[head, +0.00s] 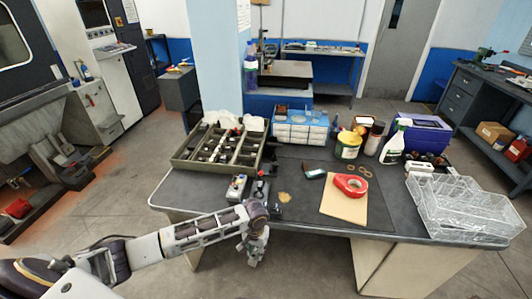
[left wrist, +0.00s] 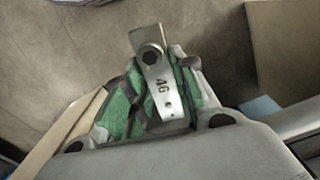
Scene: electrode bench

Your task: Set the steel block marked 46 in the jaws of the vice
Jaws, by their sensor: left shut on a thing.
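The steel block marked 46 (left wrist: 162,92) shows in the left wrist view, a silvery piece with a dark hexagon near its far end. My left gripper (left wrist: 152,100) is shut on it, with green-lined fingers on both sides. In the head view my left gripper (head: 256,249) hangs beyond the bench's front edge, over the floor. I cannot make out the block there. What looks like the vice (head: 260,189), small and dark, stands on the bench's left part, behind the gripper and apart from it. I cannot tell its jaw opening. My right gripper is not in view.
A light-topped small object (head: 237,187) stands close left of the vice. The sorting tray (head: 183,160) is behind it. Clear bins (head: 460,222) fill the bench's right end.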

